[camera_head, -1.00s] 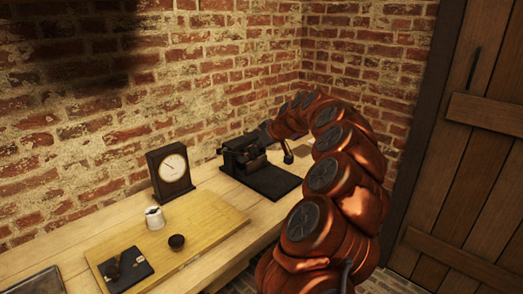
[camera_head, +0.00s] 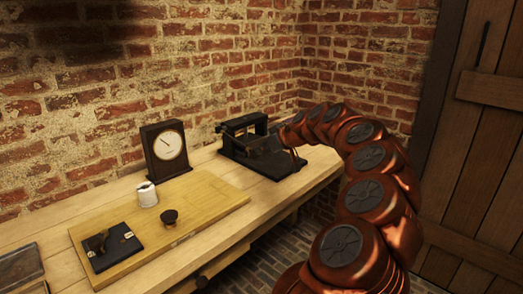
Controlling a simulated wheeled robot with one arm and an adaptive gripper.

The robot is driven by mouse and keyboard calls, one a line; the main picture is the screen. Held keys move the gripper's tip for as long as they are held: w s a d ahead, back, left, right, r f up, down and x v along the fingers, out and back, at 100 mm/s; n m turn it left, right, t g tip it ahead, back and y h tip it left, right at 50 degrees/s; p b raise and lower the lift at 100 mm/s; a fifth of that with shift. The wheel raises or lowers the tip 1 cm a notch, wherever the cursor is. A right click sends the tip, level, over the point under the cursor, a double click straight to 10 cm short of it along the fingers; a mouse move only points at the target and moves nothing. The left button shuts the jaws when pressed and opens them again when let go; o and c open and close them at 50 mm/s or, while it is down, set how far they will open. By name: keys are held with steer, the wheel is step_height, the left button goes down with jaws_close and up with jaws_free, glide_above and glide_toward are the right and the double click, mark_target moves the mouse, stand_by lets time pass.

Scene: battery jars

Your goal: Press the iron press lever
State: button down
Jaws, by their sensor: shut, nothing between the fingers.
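The black iron press (camera_head: 240,127) stands on its flat base near the back wall, towards the right end of the bench. My arm reaches in from the right and curves down to it. My gripper (camera_head: 272,146) is dark, shut and empty, at the right side of the press. It blends with the black metal, so I cannot tell whether it touches the press. The lever is hard to make out here. It is partly hidden by my gripper and the end of my arm.
A dark box with a round white dial (camera_head: 170,145) stands left of the press. A wooden board (camera_head: 215,197) holds a white cup (camera_head: 147,194), a small brown cup (camera_head: 170,217) and a black plate (camera_head: 107,246). Brick walls close off the back.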

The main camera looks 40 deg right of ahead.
steer(key=shift+f+b, duration=0.55)
steer(key=shift+f, duration=0.35)
steer(key=shift+a+f, duration=0.1)
steer(key=shift+f, duration=0.05)
steer(key=v, duration=1.3)
steer(key=shift+s+f+b, duration=0.15)
steer(key=shift+s+b, duration=0.15)
steer(key=shift+s, duration=0.2)
